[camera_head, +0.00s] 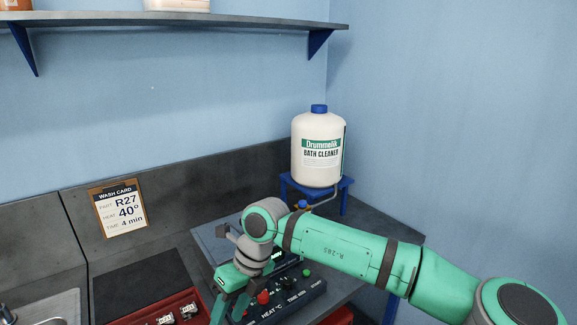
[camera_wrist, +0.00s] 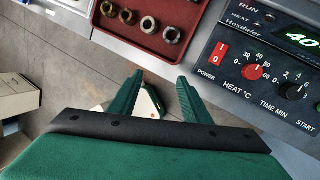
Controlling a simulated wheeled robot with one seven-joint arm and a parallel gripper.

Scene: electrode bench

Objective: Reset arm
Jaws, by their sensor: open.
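My green arm (camera_head: 340,252) reaches across the lower right of the head view, in front of the bench. My gripper (camera_head: 231,308) hangs low in front of the heater bath's control panel (camera_head: 275,300). In the wrist view my gripper (camera_wrist: 160,78) is open, with two separate green fingers and nothing held between them. Below the fingers the grey floor shows, with a partly hidden white and green item (camera_wrist: 150,102) lying there. The control panel (camera_wrist: 265,75) is to the right of the fingers, with red and black knobs and a green lit "40".
A red tray (camera_wrist: 125,42) holds several metal ring-like parts; it also shows in the head view (camera_head: 150,305). A bath cleaner jug (camera_head: 318,160) stands on a blue stand (camera_head: 345,187). A wash card (camera_head: 118,208) leans at the back. A shelf (camera_head: 180,20) hangs above.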

